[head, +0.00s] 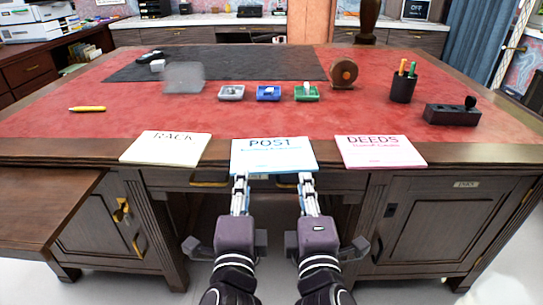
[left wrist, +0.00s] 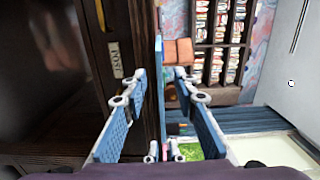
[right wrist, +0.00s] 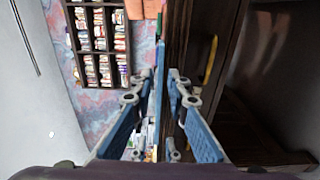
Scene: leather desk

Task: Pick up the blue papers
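The blue papers (head: 272,156), a stack marked POST in blue, lie at the desk's front edge in the middle and overhang it. My left gripper (head: 241,180) is at the left part of their front edge, my right gripper (head: 305,180) at the right part. In the left wrist view the papers (left wrist: 159,75) show edge-on as a thin blue strip between the spread fingers (left wrist: 160,82). In the right wrist view the strip (right wrist: 159,80) also stands between the fingers (right wrist: 159,80), with narrow gaps. Both grippers look open around the edge.
The RACK papers (head: 166,147) lie to the left and the pink DEEDS papers (head: 381,151) to the right on the desk's edge. Small trays (head: 268,93), a tape roll (head: 343,74), a pen cup (head: 403,86) and a yellow pen (head: 87,109) stand or lie farther back. The red leather between is clear.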

